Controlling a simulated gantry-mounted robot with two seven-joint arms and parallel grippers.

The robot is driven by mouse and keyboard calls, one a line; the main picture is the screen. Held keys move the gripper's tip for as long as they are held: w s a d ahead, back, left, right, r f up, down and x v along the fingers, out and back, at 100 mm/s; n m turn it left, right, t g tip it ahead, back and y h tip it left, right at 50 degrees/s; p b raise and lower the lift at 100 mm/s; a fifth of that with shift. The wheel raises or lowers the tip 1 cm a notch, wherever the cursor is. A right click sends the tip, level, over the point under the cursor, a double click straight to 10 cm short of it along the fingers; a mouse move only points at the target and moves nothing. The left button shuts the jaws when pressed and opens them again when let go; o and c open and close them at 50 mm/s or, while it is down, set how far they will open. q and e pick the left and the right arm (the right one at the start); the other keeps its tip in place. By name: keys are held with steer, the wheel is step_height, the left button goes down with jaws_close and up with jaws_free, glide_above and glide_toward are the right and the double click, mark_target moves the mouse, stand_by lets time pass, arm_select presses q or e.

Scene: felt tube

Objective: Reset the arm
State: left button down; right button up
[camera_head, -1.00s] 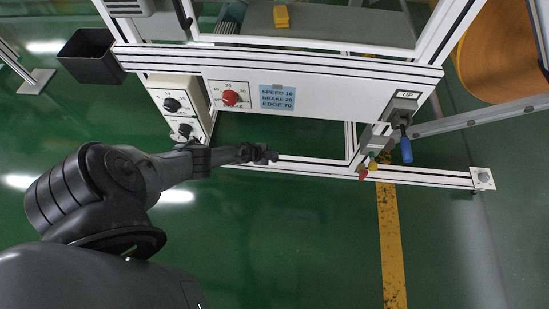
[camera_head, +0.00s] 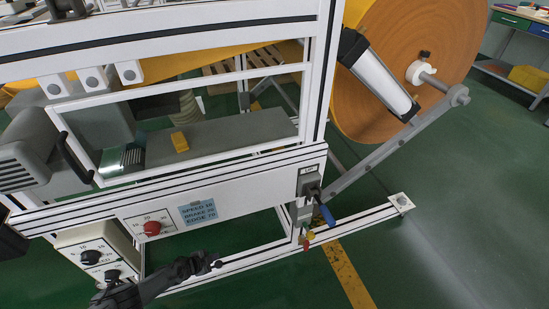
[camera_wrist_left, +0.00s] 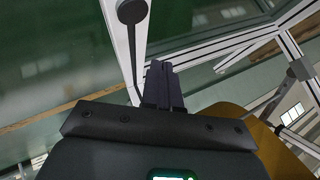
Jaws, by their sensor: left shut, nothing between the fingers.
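My left gripper (camera_head: 212,261) shows at the bottom of the head view, in front of the machine's lower frame and below the front panel (camera_head: 240,200). Its fingers are shut with nothing between them. In the left wrist view the closed fingers (camera_wrist_left: 163,86) point up over the green floor and white frame bars. Most of my left arm is outside the head view. My right gripper is not in view.
A box with black knobs (camera_head: 91,257) stands at the left. A large orange roll (camera_head: 420,50) is at the upper right. Open green floor lies right.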

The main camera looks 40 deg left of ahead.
arm_select(q)
steer(key=s+d+r+g+h+p, duration=0.15)
steer(key=s+d+r+p, duration=0.25)
steer(key=s+d+p, duration=0.75)
steer(key=d+r+n+h+p, duration=0.25)
steer(key=d+r+p, duration=1.05)
steer(key=d+r, duration=0.85)
step_height(320, 180, up, 23)
steer(key=w+d+n+y+p, duration=0.1)
steer(key=n+y+p, duration=0.15)
steer(key=p, duration=0.35)
steer(key=s+a+r+n+g+y+p, duration=0.1)
steer(key=s+a+r+g, duration=0.15)
steer(key=r, duration=0.65)
steer(key=s+a+r+n+g+p, duration=0.1)
steer(key=s+a+r+g+p, duration=0.15)
steer(key=r, duration=0.55)
step_height(320, 180, up, 35)
steer(key=d+p, duration=0.1)
steer(key=p, duration=3.3)
steer(key=shift+s+r+t+p, duration=0.2)
steer(key=shift+t+p, duration=0.1)
steer(key=shift+t, duration=0.15)
